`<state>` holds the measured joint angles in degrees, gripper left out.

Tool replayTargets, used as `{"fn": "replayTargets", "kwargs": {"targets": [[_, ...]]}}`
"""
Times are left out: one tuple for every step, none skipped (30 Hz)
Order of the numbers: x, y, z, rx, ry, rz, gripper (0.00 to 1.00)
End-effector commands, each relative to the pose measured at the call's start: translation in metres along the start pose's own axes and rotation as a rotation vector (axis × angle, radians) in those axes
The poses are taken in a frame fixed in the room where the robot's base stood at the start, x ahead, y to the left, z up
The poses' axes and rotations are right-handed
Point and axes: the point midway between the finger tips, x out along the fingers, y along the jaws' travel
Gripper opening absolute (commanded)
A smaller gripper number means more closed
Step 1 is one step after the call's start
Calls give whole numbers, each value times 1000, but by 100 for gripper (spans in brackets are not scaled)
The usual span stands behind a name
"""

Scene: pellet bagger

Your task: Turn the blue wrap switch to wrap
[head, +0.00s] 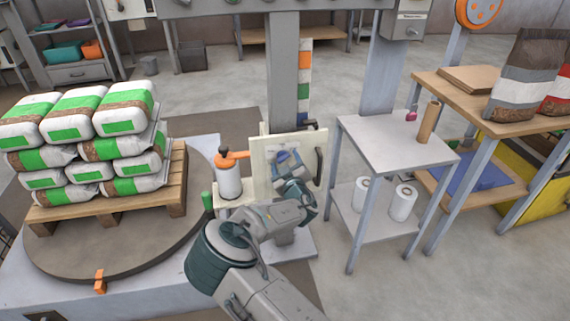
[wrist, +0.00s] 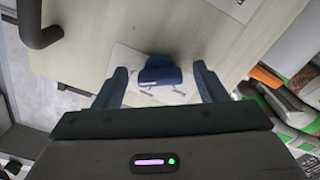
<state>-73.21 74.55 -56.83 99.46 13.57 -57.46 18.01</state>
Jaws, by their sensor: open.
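The blue wrap switch (wrist: 160,72) sits on a white label plate on the pale panel (wrist: 95,45). In the wrist view it lies between the two fingers of my gripper (wrist: 160,78), with a gap on each side. My gripper is open and neither finger visibly touches the switch. In the head view my gripper (head: 286,165) is in front of the cream panel (head: 261,165) and mostly covers the switch. The label markings are too small to read, so I cannot tell which position the switch is in.
A dark handle (head: 319,165) stands at the panel's right edge. A wrap roll with an orange top (head: 229,180) is left of the panel. Green and white bags (head: 125,110) are stacked on a pallet (head: 110,200). A grey side table (head: 390,140) is to the right.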

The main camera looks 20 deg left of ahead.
Motion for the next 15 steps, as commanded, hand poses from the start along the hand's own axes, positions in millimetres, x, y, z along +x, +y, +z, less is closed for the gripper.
{"fn": "replayTargets", "kwargs": {"targets": [[0,0,0,0,0,0,65],[0,0,0,0,0,0,65],[0,0,0,0,0,0,65],[0,0,0,0,0,0,65],[0,0,0,0,0,0,65],[0,0,0,0,0,0,54],[0,0,0,0,0,0,46],[0,0,0,0,0,0,38],[0,0,0,0,0,0,26],[0,0,0,0,-1,0,21],[0,0,0,0,0,0,21],[1,-3,-1,0,0,-1,21],[1,-2,-1,-1,-1,-1,21],[0,-1,0,-1,-1,-1,21],[0,-1,0,-3,0,-1,21]]}}
